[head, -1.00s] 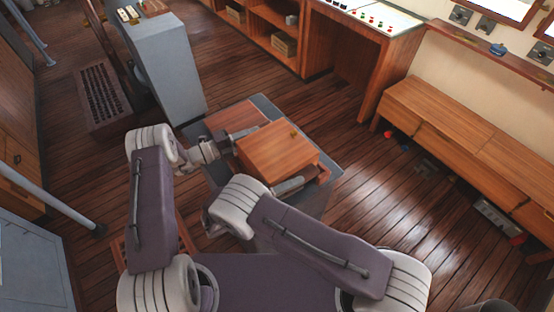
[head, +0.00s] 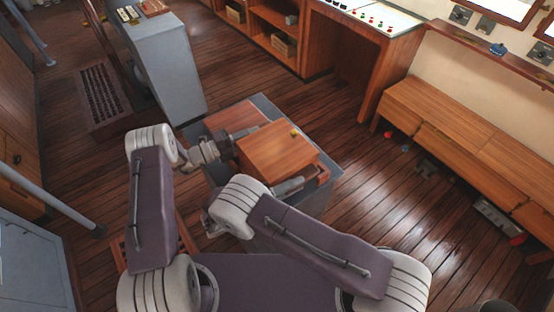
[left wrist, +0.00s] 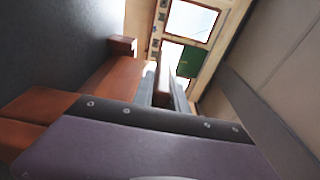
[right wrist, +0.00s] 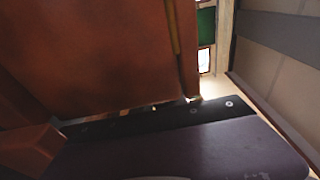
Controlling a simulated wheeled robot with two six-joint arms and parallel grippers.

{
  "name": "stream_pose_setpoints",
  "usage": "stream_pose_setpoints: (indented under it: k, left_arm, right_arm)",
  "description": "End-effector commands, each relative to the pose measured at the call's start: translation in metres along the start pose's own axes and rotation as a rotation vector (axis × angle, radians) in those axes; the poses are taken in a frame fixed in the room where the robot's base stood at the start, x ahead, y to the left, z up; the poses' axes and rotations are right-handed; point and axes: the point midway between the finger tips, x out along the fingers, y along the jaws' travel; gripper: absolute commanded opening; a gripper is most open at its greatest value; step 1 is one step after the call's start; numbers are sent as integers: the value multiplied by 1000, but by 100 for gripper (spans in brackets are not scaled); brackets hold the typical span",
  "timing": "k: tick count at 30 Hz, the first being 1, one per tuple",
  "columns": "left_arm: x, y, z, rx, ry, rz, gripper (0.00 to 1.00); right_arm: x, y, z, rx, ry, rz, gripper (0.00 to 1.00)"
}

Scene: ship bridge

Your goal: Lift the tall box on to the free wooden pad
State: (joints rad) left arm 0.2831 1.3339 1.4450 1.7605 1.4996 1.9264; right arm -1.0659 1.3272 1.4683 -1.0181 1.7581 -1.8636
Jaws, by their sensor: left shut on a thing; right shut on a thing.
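The tall wooden box (head: 275,152) is at the middle of the head view, over the right part of a grey-topped stand (head: 334,176). Its top is orange-brown with a small yellow mark near the far edge. A flat reddish-brown wooden pad (head: 222,120) lies bare on the stand to its left. My left gripper (head: 243,134) is shut on the box's left side, and my right gripper (head: 292,186) on its near right side. The box also shows in the left wrist view (left wrist: 112,78) and the right wrist view (right wrist: 95,50). Its underside is hidden, so I cannot tell whether it touches the stand.
A grey console (head: 168,68) stands beyond the stand to the left. A wooden desk with a control panel (head: 362,18) is behind, and a long wooden bench (head: 465,130) runs along the right wall. Plank floor is open between stand and bench.

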Motion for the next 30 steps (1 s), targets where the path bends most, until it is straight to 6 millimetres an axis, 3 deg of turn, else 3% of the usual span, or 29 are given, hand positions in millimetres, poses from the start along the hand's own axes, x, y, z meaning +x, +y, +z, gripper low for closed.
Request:
stream_pose_setpoints:
  k: [19, 30]
  left_arm:
    - [0, -4, 0, 1, 0, -2, 0]
    - [0, -44, 0, 1, 0, -3, 0]
  right_arm:
    - [0, -3, 0, 0, 0, -1, 0]
    - [0, -44, 0, 0, 0, -2, 0]
